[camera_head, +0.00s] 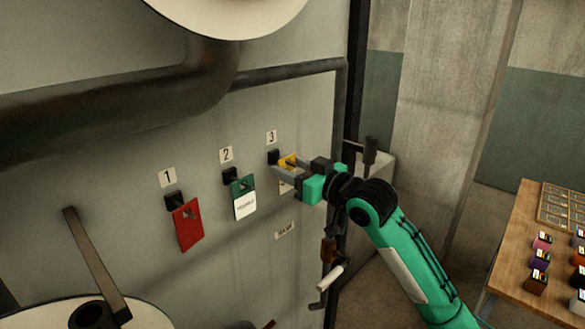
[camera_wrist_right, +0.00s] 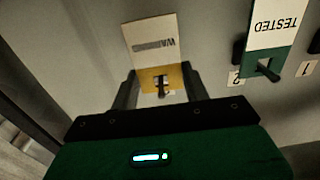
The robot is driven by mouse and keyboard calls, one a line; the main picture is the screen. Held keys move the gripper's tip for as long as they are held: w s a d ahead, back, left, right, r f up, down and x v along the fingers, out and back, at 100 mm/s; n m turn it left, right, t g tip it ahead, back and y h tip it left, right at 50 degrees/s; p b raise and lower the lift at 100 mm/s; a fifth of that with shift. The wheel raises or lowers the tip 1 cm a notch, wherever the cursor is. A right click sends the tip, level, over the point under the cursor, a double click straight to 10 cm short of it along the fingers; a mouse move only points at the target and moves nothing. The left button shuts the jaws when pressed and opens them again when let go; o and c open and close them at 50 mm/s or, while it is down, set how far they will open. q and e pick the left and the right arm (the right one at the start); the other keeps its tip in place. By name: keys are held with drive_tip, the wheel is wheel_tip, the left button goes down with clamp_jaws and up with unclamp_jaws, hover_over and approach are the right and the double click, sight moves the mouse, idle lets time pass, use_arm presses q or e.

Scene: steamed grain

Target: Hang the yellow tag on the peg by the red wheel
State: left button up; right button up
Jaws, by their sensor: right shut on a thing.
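The yellow tag (camera_head: 290,160) has a yellow top and a white lower part and is at the peg marked 3 (camera_head: 273,157) on the grey wall panel. My right gripper (camera_head: 283,170) is shut on the tag. In the right wrist view, the yellow tag (camera_wrist_right: 152,76) sits between the two fingers, its white part with upside-down print. A dark peg end shows at the tag's hole; I cannot tell how far it passes through. No red wheel is visible in either view. My left gripper is not in view.
A red tag (camera_head: 187,224) hangs at peg 1 and a green-and-white tag (camera_head: 243,197) at peg 2. A thick pipe (camera_head: 110,95) crosses the upper left. A wooden table (camera_head: 510,245) with small coloured items stands at the right.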

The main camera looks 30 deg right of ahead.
drive_tip(key=shift+s+d+r, duration=0.1)
drive_tip(key=shift+s, duration=0.2)
idle(0.5)
drive_tip(key=shift+v, duration=1.4)
drive_tip(key=shift+s, duration=0.15)
drive_tip(key=shift+v, duration=2.9)
